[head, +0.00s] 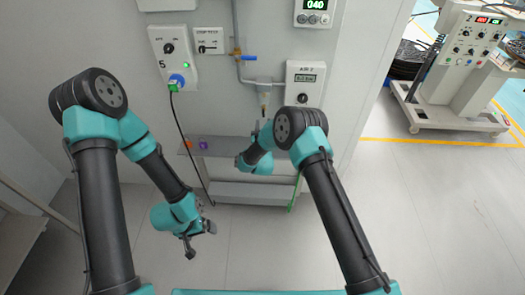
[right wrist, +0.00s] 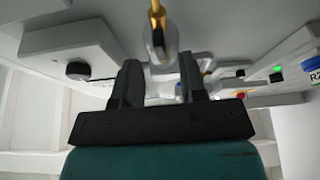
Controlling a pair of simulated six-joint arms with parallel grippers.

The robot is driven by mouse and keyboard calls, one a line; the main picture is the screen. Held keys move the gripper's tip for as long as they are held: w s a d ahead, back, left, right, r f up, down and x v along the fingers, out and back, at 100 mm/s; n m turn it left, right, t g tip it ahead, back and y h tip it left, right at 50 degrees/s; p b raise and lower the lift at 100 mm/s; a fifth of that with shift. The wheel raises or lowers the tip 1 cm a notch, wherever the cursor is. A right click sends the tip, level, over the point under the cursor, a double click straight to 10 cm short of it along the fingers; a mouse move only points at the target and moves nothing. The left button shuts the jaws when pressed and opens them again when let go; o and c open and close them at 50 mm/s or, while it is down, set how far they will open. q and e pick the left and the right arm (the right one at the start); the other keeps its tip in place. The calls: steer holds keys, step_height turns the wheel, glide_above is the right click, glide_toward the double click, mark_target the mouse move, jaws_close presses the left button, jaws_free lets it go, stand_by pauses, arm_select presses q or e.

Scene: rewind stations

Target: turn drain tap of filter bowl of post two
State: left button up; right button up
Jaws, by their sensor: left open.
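The filter bowl (head: 264,98) hangs from the pipework on the wall panel in the head view, left of the gauge box. In the right wrist view the filter bowl (right wrist: 160,42) shows as a clear, greyish cup, with a brass drain tap (right wrist: 156,10) at the top edge of the picture. My right gripper (right wrist: 160,68) is open, with its two fingers apart and the bowl just beyond the tips; I see no grip on the tap. In the head view its arm hides much of it. My left gripper (head: 198,244) is open and empty over the floor.
A gauge box (head: 304,84) is right of the bowl. A blue-handled valve (head: 247,58) is above it. A socket box (head: 174,58) with a hanging black cable is at left. A low shelf (head: 190,146) is below. Floor at right is clear before a control cabinet (head: 462,50).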

steer(key=v, duration=1.3)
steer(key=shift+s+f, duration=0.15)
steer(key=shift+s, duration=0.2)
steer(key=shift+a, duration=0.1)
steer(key=s+d+f+g+y, duration=0.1)
steer(key=s+d+f+g, duration=0.3)
steer(key=d, duration=0.3)
steer(key=s+d+f+g+y, duration=0.2)
steer(key=d+f+g, duration=0.2)
steer(key=d+g, duration=0.3)
steer(key=s+d+m+g, duration=0.1)
steer(key=s+d+g, duration=0.3)
steer(key=s, duration=0.7)
steer(key=s+d+m+g+y, duration=0.1)
steer(key=s+d+g, duration=0.4)
steer(key=s, duration=0.7)
steer(key=shift+g, duration=0.8)
steer(key=shift+a, duration=0.1)
